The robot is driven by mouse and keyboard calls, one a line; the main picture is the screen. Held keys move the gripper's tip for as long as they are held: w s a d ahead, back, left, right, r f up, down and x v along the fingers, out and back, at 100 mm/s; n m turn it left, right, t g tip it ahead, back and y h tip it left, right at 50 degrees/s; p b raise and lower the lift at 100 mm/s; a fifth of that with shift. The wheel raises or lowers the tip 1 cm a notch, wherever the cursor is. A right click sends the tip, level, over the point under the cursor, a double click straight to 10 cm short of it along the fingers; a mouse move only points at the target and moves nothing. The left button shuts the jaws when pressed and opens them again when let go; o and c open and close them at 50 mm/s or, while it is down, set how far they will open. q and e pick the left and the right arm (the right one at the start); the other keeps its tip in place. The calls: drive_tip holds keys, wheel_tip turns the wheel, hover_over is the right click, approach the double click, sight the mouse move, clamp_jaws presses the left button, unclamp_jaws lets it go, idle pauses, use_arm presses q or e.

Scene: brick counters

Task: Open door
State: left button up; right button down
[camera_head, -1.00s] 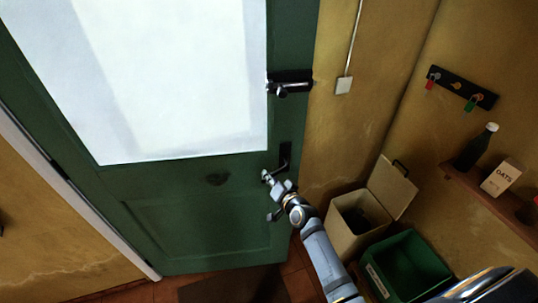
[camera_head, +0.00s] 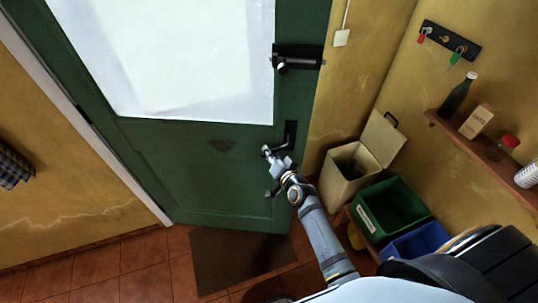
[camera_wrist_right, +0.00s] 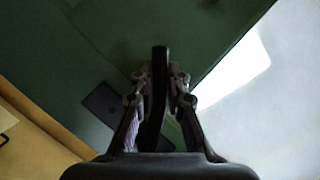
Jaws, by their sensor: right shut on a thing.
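The green door (camera_head: 180,165) with a large pale glass pane (camera_head: 170,60) fills the left and middle of the head view. Its black lever handle (camera_head: 290,134) sits near the door's right edge. My right gripper (camera_head: 272,165) is at this handle. In the right wrist view the dark handle bar (camera_wrist_right: 160,70) runs between the fingers of my right gripper (camera_wrist_right: 158,85), which are shut on it. I cannot tell whether the door stands ajar. My left gripper is out of view.
A black lock (camera_head: 298,57) sits above the handle. A cream bin (camera_head: 340,187), a green crate (camera_head: 390,215) and a blue crate (camera_head: 420,242) stand right of the door. A shelf (camera_head: 490,158) with bottles is on the right wall. A brown mat (camera_head: 235,260) lies before the door.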

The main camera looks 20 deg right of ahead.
drive_tip(key=c, duration=1.8)
unclamp_jaws()
drive_tip(key=shift+f, duration=0.2)
drive_tip(key=shift+o, duration=1.3)
drive_tip(key=shift+s, duration=0.1)
drive_tip(key=shift+o, duration=1)
drive_tip(key=shift+s+r, duration=0.1)
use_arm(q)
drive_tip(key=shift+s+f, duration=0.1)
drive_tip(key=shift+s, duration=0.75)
use_arm(e)
drive_tip(key=v, duration=1.2)
